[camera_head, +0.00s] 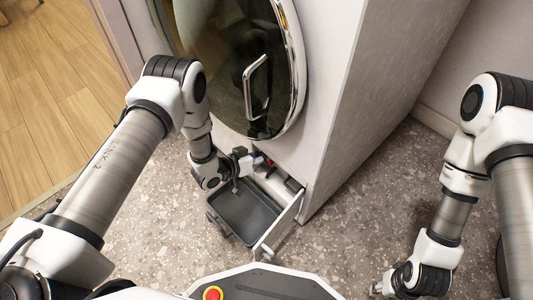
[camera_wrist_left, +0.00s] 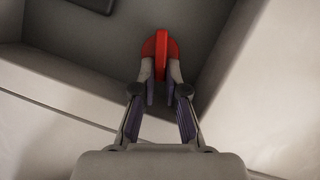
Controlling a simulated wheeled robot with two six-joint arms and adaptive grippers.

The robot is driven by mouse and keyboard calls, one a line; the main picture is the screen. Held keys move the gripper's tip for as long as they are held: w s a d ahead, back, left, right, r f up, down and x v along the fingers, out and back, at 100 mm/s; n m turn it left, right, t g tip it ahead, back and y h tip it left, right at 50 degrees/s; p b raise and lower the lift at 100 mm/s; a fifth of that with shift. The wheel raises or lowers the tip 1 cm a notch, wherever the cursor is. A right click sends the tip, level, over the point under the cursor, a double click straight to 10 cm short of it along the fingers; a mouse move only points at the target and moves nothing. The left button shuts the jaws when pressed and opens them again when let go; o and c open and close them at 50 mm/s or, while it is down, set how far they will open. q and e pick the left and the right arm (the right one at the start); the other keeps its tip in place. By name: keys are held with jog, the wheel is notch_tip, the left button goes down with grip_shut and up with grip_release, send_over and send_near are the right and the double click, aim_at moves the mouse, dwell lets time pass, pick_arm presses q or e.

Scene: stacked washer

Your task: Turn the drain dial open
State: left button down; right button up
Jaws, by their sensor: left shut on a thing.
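The red drain dial (camera_wrist_left: 161,45) sits in a grey recess in the left wrist view, its raised grip upright in the picture. My left gripper (camera_wrist_left: 161,82) is shut on that grip, one finger on each side. In the head view my left gripper (camera_head: 258,161) reaches into the opening at the bottom of the washer (camera_head: 335,80), and the dial is mostly hidden there. My right gripper (camera_head: 381,288) is low over the floor at the bottom right, away from the washer. Its finger gap is too small to make out.
A dark grey tray (camera_head: 250,222) lies below the opening, under my left wrist. An open pale flap (camera_head: 279,230) stands beside it. The round glass door (camera_head: 225,60) with its metal handle (camera_head: 254,88) is above. Speckled floor (camera_head: 350,235) is free to the right.

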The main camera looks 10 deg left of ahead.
pick_arm(q)
jog(key=shift+w+a+f+n+h+b, duration=0.3)
jog(key=shift+n+h+b, duration=0.7)
jog(key=shift+n, duration=0.75)
jog(key=shift+w+a+f+n+h+b, duration=0.1)
jog(key=shift+f+n+h+b, duration=0.35)
jog(key=shift+n+h+b, duration=1)
jog(key=shift+w+a+f+n+h+b, duration=0.2)
jog(key=shift+f+n+h+b, duration=0.4)
jog(key=shift+n, duration=1.5)
jog(key=shift+r, duration=0.3)
jog(key=c, duration=1.2)
grip_release()
jog(key=shift+d, duration=0.1)
jog(key=shift+s, duration=0.1)
